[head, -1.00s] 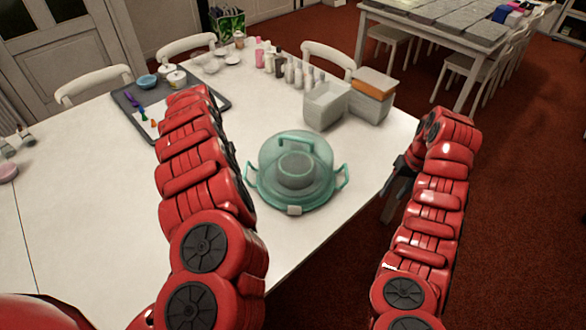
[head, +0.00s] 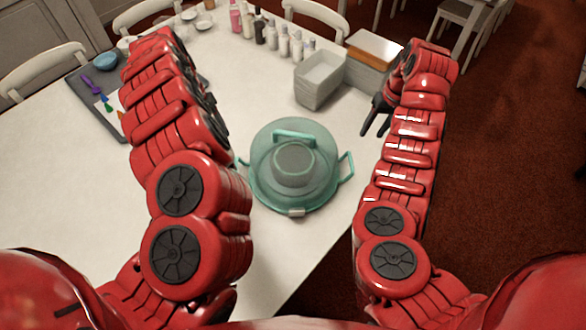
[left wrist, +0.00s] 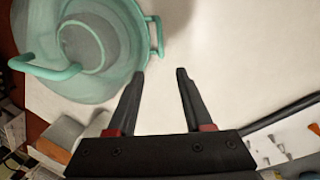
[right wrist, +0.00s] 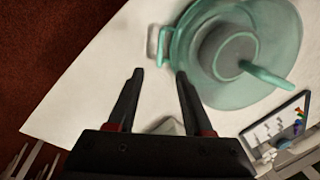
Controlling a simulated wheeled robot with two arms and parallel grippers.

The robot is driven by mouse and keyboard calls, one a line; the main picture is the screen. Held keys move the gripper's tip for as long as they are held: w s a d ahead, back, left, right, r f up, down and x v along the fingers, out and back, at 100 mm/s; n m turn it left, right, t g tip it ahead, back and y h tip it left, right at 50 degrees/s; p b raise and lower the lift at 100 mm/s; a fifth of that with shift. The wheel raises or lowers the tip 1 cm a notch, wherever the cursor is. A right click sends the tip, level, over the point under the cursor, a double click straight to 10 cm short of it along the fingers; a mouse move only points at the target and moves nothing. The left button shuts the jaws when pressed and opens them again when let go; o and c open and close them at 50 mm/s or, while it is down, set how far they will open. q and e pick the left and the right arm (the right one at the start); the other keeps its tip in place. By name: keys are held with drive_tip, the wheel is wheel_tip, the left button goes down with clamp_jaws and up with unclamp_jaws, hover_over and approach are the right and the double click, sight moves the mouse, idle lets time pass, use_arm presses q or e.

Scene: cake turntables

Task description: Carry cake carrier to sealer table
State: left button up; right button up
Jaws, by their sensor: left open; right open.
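The cake carrier (head: 318,185) is a see-through teal dome with a top handle and two side handles, and a round grey thing shows inside it. It stands upright on the white table (head: 60,200) between my arms. My right gripper (head: 372,122) is open and empty, to the right of and beyond the carrier in the head view. In the right wrist view the right gripper (right wrist: 160,75) is apart from a side handle. My left gripper (left wrist: 160,75) is open and empty near the other side handle. My left arm hides it in the head view.
Several bottles (head: 271,35) stand farther back. A dark tray (head: 90,103) with coloured tools lies at left. White chairs line the far edge, and brown floor lies to the right.

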approach(352, 162)
use_arm(q)
drive_tip(key=d+f, duration=0.1)
drive_tip(key=f, duration=0.9)
drive_tip(key=d+f, duration=0.1)
drive_tip(key=f, duration=0.4)
drive_tip(key=shift+w+d+f, duration=0.2)
drive_tip(key=shift+d+f, duration=0.05)
drive_tip(key=shift+d, duration=0.05)
use_arm(e)
drive_tip(key=f, duration=0.2)
drive_tip(key=a+f, duration=0.1)
drive_tip(key=f, duration=0.5)
drive_tip(key=shift+a+f, duration=0.2)
drive_tip(key=shift+a, duration=0.15)
use_arm(q)
drive_tip(key=shift+d+f, duration=0.25)
drive_tip(key=shift+f, duration=0.75)
use_arm(e)
drive_tip(key=shift+a+f, duration=0.15)
drive_tip(key=shift+f, duration=0.85)
use_arm(q)
drive_tip(key=shift+w, duration=0.1)
clamp_jaws()
use_arm(e)
clamp_jaws()
use_arm(q)
drive_tip(key=shift+r, duration=0.1)
